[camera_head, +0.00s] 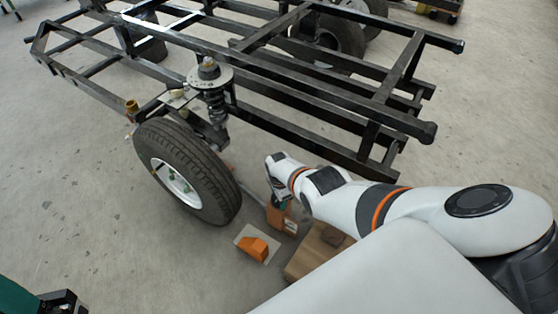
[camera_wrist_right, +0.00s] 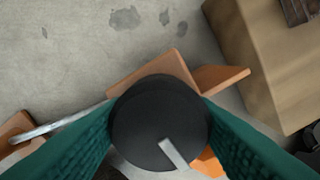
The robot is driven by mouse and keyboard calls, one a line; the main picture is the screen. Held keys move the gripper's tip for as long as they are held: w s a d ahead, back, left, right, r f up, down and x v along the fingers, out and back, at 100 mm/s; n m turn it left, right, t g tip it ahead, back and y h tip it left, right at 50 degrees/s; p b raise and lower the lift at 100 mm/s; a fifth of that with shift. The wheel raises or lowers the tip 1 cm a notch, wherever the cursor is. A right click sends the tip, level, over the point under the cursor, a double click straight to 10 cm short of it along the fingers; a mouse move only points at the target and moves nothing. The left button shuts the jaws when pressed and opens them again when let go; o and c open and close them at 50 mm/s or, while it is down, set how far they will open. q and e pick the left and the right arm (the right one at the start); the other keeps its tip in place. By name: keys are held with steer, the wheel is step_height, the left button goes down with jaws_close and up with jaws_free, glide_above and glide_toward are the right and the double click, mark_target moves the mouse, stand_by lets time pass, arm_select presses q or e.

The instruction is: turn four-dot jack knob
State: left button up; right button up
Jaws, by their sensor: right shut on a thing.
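A round black knob (camera_wrist_right: 150,112) with one pale stripe on its top fills the middle of the right wrist view. The teal fingers of my right gripper (camera_wrist_right: 158,122) press against it from both sides. The stripe points down and slightly right in that view. Below the knob is the orange jack (camera_wrist_right: 158,68), which also shows in the head view (camera_head: 279,217) beside the wheel. My right gripper (camera_head: 279,196) reaches down onto the jack there, hiding the knob. No dot marks can be made out.
A tyre (camera_head: 190,165) stands left of the jack, under a black frame (camera_head: 300,92) with a coil spring (camera_head: 215,103). An orange block (camera_head: 254,248) on a pale plate and a cardboard box (camera_head: 305,258) are close by.

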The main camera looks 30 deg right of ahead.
steer(key=shift+m, duration=1.1)
steer(key=o, duration=1)
steer(key=shift+r, duration=0.1)
